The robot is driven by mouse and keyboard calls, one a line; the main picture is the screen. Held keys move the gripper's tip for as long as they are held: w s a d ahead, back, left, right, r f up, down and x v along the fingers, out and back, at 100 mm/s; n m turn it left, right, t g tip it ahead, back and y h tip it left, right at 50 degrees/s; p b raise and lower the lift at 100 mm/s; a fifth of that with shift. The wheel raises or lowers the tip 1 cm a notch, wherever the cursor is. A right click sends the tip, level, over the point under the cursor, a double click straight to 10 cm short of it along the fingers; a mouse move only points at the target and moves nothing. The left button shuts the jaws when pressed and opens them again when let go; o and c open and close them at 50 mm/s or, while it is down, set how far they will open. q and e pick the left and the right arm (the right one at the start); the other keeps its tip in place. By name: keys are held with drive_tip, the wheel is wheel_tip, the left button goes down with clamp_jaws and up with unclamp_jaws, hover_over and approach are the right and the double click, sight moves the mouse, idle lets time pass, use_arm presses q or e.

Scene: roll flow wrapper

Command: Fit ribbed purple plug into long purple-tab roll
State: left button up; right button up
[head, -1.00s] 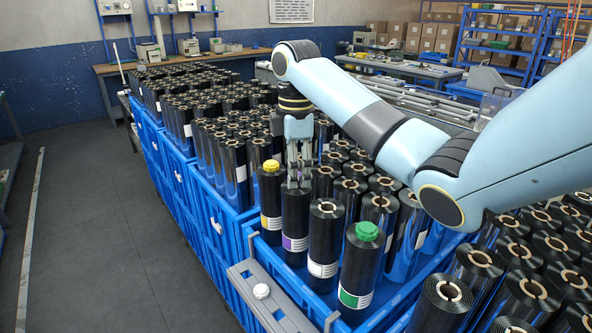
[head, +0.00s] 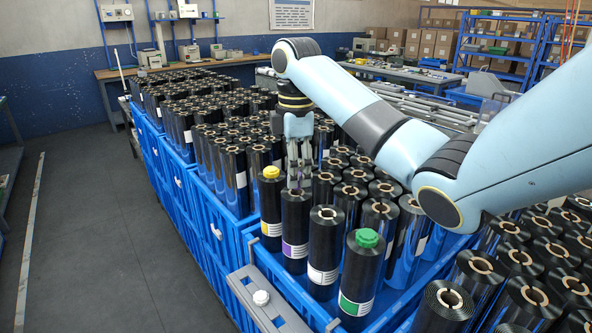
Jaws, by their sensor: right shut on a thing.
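The long purple-tab roll (head: 295,222) is a black upright roll with a purple and white label, in the front row of the blue crate. My right gripper (head: 300,182) points straight down at this roll's top end, its fingers closed together. The ribbed purple plug is held there but is hidden by the fingers and too small to make out. I cannot tell whether it touches the core or enters it. The fingers cover most of the core opening. My left gripper is out of view.
A yellow-capped roll (head: 270,207) stands close on the left. An open white-label roll (head: 325,252) and a green-capped roll (head: 361,278) stand to the right. Many black rolls crowd behind. The blue crate (head: 262,262) has a grey ledge (head: 272,308) in front. The floor at left is clear.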

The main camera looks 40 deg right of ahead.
idle(0.8)
drive_tip(key=o, duration=0.5)
drive_tip(key=shift+c, duration=0.2)
